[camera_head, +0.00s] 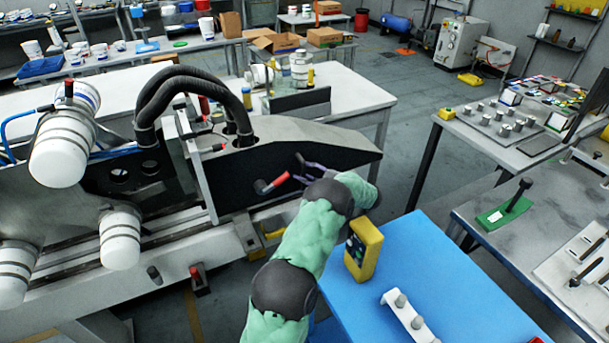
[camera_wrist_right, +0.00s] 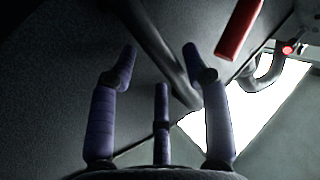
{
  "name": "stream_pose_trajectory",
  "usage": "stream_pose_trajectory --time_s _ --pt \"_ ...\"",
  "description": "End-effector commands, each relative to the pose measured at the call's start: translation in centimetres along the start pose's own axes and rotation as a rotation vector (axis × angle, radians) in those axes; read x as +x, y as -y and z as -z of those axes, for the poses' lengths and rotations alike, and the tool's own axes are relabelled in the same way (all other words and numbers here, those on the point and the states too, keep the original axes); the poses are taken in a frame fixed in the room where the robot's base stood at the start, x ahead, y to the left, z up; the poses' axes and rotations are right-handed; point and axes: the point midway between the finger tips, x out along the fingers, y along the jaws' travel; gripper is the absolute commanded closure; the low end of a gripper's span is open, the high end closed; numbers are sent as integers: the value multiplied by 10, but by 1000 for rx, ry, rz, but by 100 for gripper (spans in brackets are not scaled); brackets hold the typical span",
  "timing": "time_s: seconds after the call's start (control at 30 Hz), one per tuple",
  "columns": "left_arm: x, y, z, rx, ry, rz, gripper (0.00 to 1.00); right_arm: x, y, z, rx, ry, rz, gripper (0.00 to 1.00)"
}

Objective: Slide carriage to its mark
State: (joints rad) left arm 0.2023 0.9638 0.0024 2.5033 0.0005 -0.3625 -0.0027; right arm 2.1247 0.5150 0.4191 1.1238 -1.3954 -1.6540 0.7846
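The carriage (camera_head: 240,165) is a dark housing with a grey top and two thick black hoses, sitting over rails (camera_head: 165,228). A red-tipped handle (camera_head: 272,185) sticks out from its dark side panel. The red grip (camera_wrist_right: 240,28) also shows at the upper right of the right wrist view, beside a grey bar (camera_wrist_right: 165,50). My right gripper (camera_head: 302,168) is just right of the handle, close to the panel. In the right wrist view its purple fingers (camera_wrist_right: 160,62) are spread, with no object clearly held. My left gripper is out of view. I cannot make out the mark.
A blue table (camera_head: 440,275) at the lower right bears a yellow box (camera_head: 363,250) and a white bracket (camera_head: 408,315), near my right arm. Grey workbenches stand further right. Open floor lies between the tables.

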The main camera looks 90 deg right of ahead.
Motion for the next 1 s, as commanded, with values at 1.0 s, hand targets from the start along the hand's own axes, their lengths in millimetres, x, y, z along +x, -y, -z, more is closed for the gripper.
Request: stream_pose_trajectory --time_s 1.0 --pt "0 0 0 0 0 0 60 -75 0 0 0 0 1 51"
